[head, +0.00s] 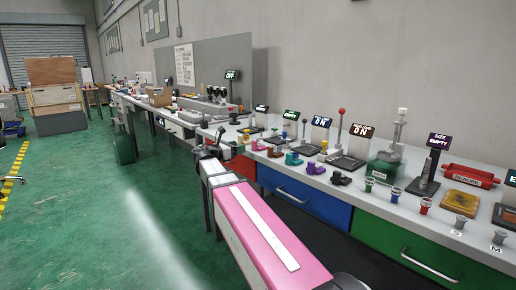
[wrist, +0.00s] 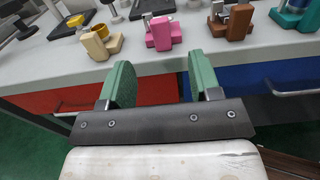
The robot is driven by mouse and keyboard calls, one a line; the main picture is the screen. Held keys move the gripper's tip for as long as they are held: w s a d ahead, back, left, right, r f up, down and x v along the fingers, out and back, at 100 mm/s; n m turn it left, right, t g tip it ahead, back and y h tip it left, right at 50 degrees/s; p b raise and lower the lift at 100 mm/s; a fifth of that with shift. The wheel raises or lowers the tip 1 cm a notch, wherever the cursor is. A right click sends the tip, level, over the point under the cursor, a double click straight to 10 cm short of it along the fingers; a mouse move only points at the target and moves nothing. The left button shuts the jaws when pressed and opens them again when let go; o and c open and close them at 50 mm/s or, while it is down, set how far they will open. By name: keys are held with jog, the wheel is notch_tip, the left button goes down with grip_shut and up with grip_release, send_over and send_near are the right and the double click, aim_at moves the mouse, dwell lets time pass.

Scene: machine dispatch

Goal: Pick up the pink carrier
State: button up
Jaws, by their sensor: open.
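The pink carrier (wrist: 160,34) stands on the bench top near its front edge in the wrist view, upright, with a block-shaped body and a low foot. My gripper (wrist: 157,76) is open and empty, with two green finger pads apart. The carrier appears beyond the fingertips, roughly in line with the gap between them, and apart from both. In the head view my gripper (head: 208,150) is a small dark shape at the end of my arm, beside the bench front; its fingers are not clear there.
A beige carrier (wrist: 100,43) stands left of the pink one and a brown carrier (wrist: 231,23) right of it. A teal carrier (wrist: 297,14) is farther right. Red (head: 244,168) and blue (head: 305,195) drawers lie below the bench top.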

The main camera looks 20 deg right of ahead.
aim_at(253, 143)
jog(key=x, duration=1)
jog(key=shift+w+d, duration=0.15)
jog(key=shift+d, duration=0.15)
grip_shut()
